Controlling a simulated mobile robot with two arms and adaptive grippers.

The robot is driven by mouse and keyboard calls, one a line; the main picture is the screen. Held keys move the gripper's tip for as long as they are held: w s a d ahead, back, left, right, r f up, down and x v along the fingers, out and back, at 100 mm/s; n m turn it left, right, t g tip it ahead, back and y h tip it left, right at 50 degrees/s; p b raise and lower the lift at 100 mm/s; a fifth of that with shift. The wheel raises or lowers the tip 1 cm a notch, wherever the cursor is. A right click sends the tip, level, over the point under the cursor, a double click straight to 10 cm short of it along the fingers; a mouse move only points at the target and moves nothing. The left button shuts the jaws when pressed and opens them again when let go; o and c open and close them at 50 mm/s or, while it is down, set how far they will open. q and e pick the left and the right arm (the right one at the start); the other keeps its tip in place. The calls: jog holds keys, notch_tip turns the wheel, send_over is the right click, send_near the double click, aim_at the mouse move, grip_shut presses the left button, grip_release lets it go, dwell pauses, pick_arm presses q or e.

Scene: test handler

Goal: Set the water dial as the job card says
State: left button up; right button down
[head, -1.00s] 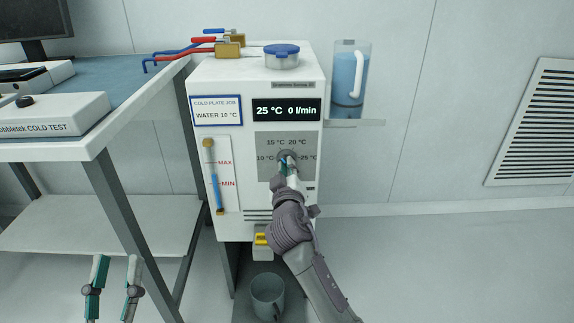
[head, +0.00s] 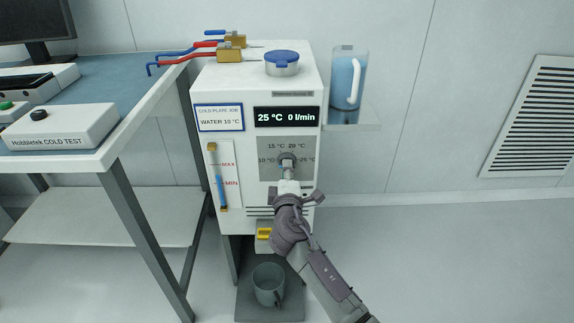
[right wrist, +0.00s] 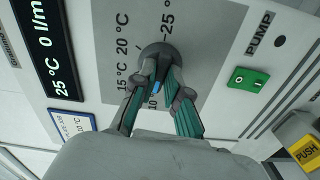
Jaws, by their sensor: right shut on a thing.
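The water dial (head: 287,158) is a dark round knob on a grey panel marked 10, 15, 20 and 25 °C. It also shows in the right wrist view (right wrist: 158,50). My right gripper (right wrist: 160,72) is shut on the dial. A small blue mark (right wrist: 158,90) shows between its fingers, close to the 10 label; the fingers partly hide the knob. The job card (head: 219,117) reads "COLD PLATE JOB, WATER 10 °C". The display (head: 287,117) reads 25 °C and 0 l/min. My left gripper is out of view.
The green pump switch (right wrist: 248,80) and yellow PUSH part (right wrist: 300,138) are near the dial. A mug (head: 268,286) stands below the white chiller (head: 235,85). A blue-filled jug (head: 343,80) is on a shelf at right. A table (head: 90,157) stands at left.

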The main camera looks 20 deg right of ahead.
jog(key=shift+n+p, duration=0.3)
jog(key=shift+n, duration=0.3)
jog(key=shift+f, duration=0.1)
jog(key=c, duration=1.2)
grip_release()
jog(key=v, duration=1.2)
